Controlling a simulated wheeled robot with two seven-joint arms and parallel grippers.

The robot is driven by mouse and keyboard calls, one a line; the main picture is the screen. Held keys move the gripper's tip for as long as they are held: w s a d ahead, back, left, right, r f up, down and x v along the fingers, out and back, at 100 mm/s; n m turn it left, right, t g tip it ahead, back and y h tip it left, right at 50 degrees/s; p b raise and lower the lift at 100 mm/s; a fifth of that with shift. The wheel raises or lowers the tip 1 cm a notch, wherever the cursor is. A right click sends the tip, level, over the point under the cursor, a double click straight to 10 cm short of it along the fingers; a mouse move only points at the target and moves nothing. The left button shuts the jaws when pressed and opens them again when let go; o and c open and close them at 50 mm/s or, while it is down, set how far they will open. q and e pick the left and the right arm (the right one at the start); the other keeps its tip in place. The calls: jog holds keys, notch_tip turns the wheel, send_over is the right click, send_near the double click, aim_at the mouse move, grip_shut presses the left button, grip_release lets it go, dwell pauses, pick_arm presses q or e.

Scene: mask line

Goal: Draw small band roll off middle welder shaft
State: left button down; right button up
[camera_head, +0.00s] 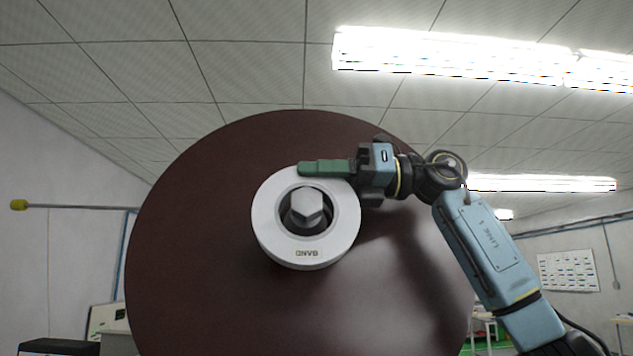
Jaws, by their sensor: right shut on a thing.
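A small white band roll (275,243), marked "BAND", sits around a grey hex-ended shaft (306,204) in front of a large dark red disc (200,250). The shaft end shows in the roll's centre hole, with a dark gap around it. My right gripper (312,169) comes in from the right with green fingers at the roll's upper rim. It is shut on the roll's rim. The far finger is hidden. My left gripper is not in view.
A thin rod with a yellow end (19,205) sticks out at the left. Lit ceiling lamps (450,57) hang above. A wall chart (568,276) and green-edged furniture are far back at the right. The space left of the roll is clear.

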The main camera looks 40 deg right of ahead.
jog(key=shift+s+a+r+b, duration=0.25)
jog(key=shift+s+a, duration=0.3)
jog(key=shift+s, duration=0.3)
jog(key=shift+s+a+r+b, duration=0.1)
jog(key=shift+s+a+r, duration=0.1)
jog(key=shift+s+a, duration=0.5)
jog(key=shift+s+a+r, duration=0.2)
jog(key=shift+s+a, duration=0.15)
jog(key=shift+s, duration=0.4)
jog(key=shift+s+a+r, duration=0.25)
jog(key=shift+s+a, duration=0.15)
jog(key=shift+s, duration=0.4)
jog(key=shift+s+a+r, duration=0.2)
jog(key=shift+s+a, duration=0.15)
jog(key=shift+s, duration=0.4)
jog(key=s+a+f+b, duration=0.1)
jog(key=s+f+b, duration=0.1)
jog(key=s+a+b, duration=0.1)
jog(key=s+b, duration=0.1)
jog(key=shift+s+a+f, duration=0.1)
jog(key=shift+a+f, duration=0.2)
jog(key=shift+f, duration=0.1)
